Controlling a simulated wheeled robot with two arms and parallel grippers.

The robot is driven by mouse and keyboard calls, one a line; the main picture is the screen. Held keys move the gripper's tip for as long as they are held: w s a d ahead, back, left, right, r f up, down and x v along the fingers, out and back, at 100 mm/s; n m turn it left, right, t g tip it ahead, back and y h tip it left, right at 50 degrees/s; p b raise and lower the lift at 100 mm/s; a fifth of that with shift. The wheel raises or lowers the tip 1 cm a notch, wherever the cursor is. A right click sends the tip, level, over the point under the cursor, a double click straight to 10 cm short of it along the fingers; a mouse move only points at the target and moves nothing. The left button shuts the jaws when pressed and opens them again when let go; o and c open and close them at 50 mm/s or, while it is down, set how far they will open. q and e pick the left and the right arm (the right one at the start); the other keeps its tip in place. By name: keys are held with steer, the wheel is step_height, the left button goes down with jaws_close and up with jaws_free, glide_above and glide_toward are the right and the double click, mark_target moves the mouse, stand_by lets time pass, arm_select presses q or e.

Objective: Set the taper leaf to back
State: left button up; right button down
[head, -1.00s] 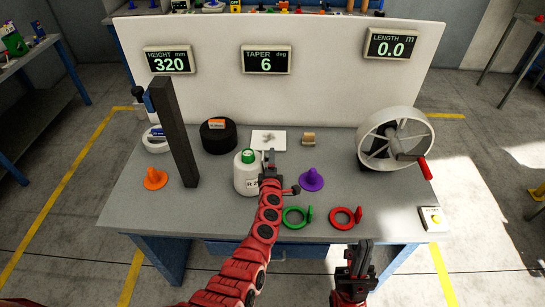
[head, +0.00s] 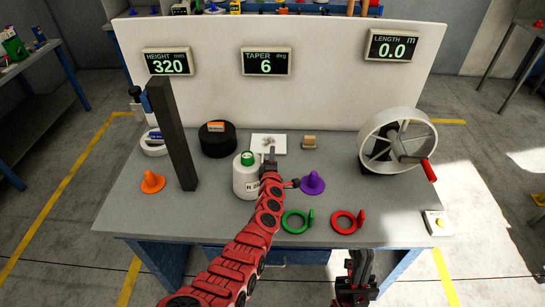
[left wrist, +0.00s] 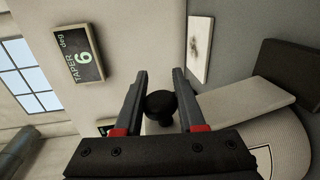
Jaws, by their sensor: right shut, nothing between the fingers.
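The taper display (head: 266,62) on the back panel reads 6 deg. My left gripper (head: 271,155) is over the table, just right of the white bottle (head: 246,182) in the head view. In the left wrist view its fingers (left wrist: 159,85) are apart, with a dark round knob (left wrist: 160,104) showing between them; I cannot tell if they touch it. A pale flat plate (left wrist: 242,104) beside the knob may be the taper leaf; my gripper hides this spot in the head view. My right gripper (head: 355,262) is shut and empty before the table's front edge.
A cranked wheel (head: 397,140) stands right.

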arm_select(q)
jaws_close()
stand_by(1.0)
